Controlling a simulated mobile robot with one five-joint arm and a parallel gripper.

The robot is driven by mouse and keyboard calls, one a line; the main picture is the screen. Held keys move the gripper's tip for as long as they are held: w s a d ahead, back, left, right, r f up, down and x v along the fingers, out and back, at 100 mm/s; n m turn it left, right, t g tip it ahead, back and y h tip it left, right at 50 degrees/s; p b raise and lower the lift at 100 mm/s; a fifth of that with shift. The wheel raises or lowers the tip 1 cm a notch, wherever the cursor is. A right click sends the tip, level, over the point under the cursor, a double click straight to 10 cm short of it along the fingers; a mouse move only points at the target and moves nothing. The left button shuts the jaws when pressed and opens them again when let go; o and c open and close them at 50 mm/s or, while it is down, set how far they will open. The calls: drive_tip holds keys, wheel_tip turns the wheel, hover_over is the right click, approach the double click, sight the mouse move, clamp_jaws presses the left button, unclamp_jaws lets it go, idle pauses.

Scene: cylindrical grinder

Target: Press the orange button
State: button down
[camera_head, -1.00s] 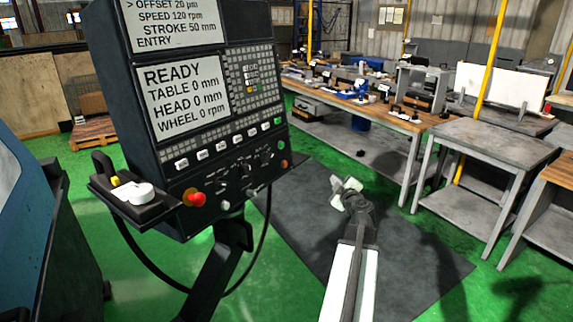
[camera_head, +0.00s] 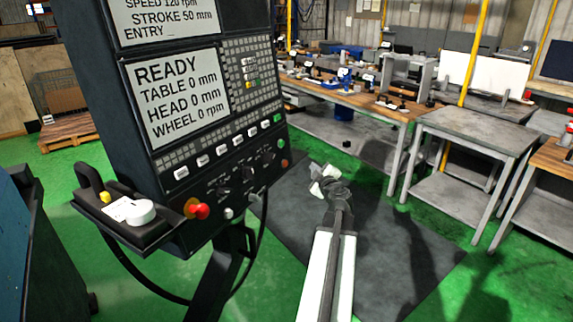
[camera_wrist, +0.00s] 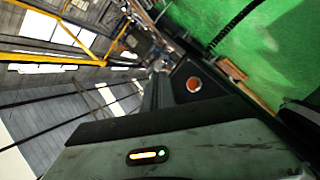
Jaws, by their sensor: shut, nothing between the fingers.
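The orange button (camera_head: 284,163) is small and round, at the lower right edge of the dark control panel (camera_head: 165,170) in the head view. A green button sits just above it. A round red-orange button (camera_wrist: 194,84) on a dark surface shows in the wrist view; it looks like the same one. My gripper (camera_head: 322,174) is shut and empty, to the right of the panel and a little lower than the button in the picture. It appears apart from the panel. The fingertips cannot be made out in the wrist view.
A red mushroom knob (camera_head: 200,210) sticks out at the panel's lower edge. A ledge with a white dial (camera_head: 139,211) juts out on the left. A cable hangs below the panel. A grey table (camera_head: 478,132) and a long workbench (camera_head: 365,104) stand to the right, beyond open floor.

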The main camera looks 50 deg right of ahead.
drive_tip(key=w+f+b, duration=0.1)
drive_tip(key=w, duration=0.7)
drive_tip(key=shift+w+a+f, duration=0.2)
drive_tip(key=shift+a+f, duration=0.1)
drive_tip(key=shift+a, duration=0.05)
drive_tip(key=shift+b, duration=0.3)
idle(1.4)
drive_tip(key=shift+w, duration=0.4)
drive_tip(key=shift+w+f, duration=0.15)
drive_tip(key=shift+w, duration=0.3)
idle(0.5)
drive_tip(key=shift+s, duration=0.85)
drive_tip(key=shift+s+d+r+p, duration=0.1)
drive_tip(key=shift+s+r+p, duration=0.1)
drive_tip(key=shift+s, duration=0.6)
drive_tip(key=shift+s+d+r+p, duration=0.1)
drive_tip(key=shift+s+r+p, duration=0.1)
drive_tip(key=shift+s, duration=0.65)
drive_tip(key=shift+s+d+r+p, duration=0.1)
drive_tip(key=shift+s+r, duration=0.1)
drive_tip(key=shift+s, duration=0.6)
